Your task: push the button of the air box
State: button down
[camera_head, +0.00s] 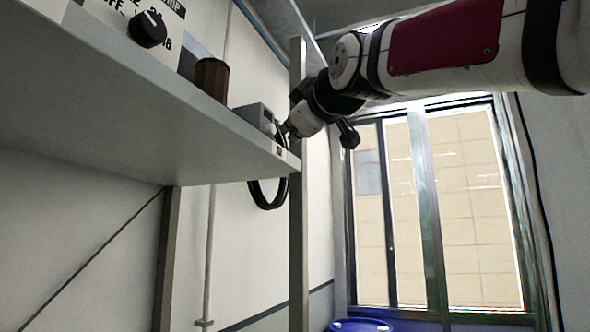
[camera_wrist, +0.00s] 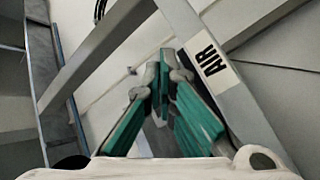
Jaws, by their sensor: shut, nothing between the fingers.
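The air box, a small grey box (camera_head: 255,117), sits on the end of the shelf in the head view. My gripper (camera_head: 284,131) is at its right side, very close to it; I cannot tell whether they touch. The button cannot be made out in either view. In the wrist view my gripper (camera_wrist: 165,72) shows green finger pads with the tips together and nothing held. An AIR label (camera_wrist: 210,62) is on the pale edge just right of the fingertips. The air box itself cannot be made out in the wrist view.
The long shelf (camera_head: 110,95) carries a brown cylinder (camera_head: 211,78) and a panel with a black knob (camera_head: 148,29). A black hose loop (camera_head: 262,198) hangs below. A blue drum (camera_head: 360,325) stands by the window.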

jog(key=s+d+b, duration=0.2)
jog(key=d+b, duration=0.2)
jog(key=d, duration=0.1)
jog(key=shift+d, duration=0.35)
dwell(0.5)
jog(key=s+d+f+m+g+h, duration=0.2)
jog(key=d+f, duration=0.1)
jog(key=f, duration=0.6)
jog(key=s+d+f+m+g+h, duration=0.1)
jog(key=d+f+m+g, duration=0.15)
jog(key=f, duration=0.75)
jog(key=s+d+f+m+g+h, duration=0.1)
jog(key=s+d+f+m+h, duration=0.2)
jog(key=f, duration=0.6)
jog(key=s+d+f+m+g, duration=0.2)
jog(key=s+f, duration=0.3)
jog(key=f, duration=0.4)
jog(key=s+d+f+m+g+h, duration=0.1)
jog(key=s+d+f+m+g, duration=0.1)
jog(key=s+f, duration=0.4)
jog(key=s+d+f+m+g, duration=0.2)
jog(key=s+d+f+m, duration=0.1)
jog(key=f, duration=1.1)
jog(key=shift+s+d+g+h, duration=0.35)
jog(key=shift+s+d, duration=0.45)
jog(key=shift+s, duration=0.45)
jog(key=shift+f, duration=0.1)
